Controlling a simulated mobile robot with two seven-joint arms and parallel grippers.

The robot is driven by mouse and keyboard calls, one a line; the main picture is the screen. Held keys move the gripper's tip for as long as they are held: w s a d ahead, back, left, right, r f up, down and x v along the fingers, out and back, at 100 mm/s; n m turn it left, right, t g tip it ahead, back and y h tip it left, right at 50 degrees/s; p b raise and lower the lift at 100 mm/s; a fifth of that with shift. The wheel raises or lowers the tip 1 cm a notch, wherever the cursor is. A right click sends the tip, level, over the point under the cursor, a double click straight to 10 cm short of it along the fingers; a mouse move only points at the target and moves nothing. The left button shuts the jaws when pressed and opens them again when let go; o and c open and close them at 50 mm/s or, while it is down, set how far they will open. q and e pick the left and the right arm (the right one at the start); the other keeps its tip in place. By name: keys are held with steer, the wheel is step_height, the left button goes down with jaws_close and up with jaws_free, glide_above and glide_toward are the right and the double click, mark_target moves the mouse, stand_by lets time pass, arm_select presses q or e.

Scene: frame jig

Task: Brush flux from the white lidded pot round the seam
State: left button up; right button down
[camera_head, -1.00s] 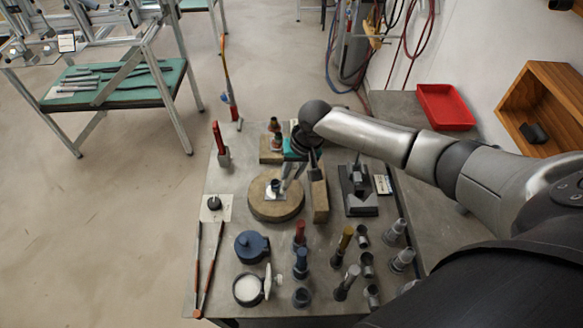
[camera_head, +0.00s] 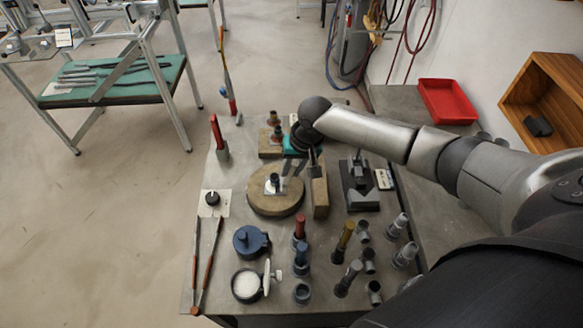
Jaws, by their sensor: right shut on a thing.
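My right gripper (camera_head: 291,168) points down just right of this fitting, shut on a thin thing that is mostly hidden. I cannot tell whether its tip touches the fitting. My left gripper is not in view.
A blue lidded pot (camera_head: 250,241) stands behind the white one. Several upright tools and grey cups crowd the front right. A tan block (camera_head: 320,190) stands right of the board. Long tongs (camera_head: 207,268) lie at the left edge. A red tray (camera_head: 447,103) is at back right.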

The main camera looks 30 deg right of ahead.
steer(key=shift+f, duration=0.55)
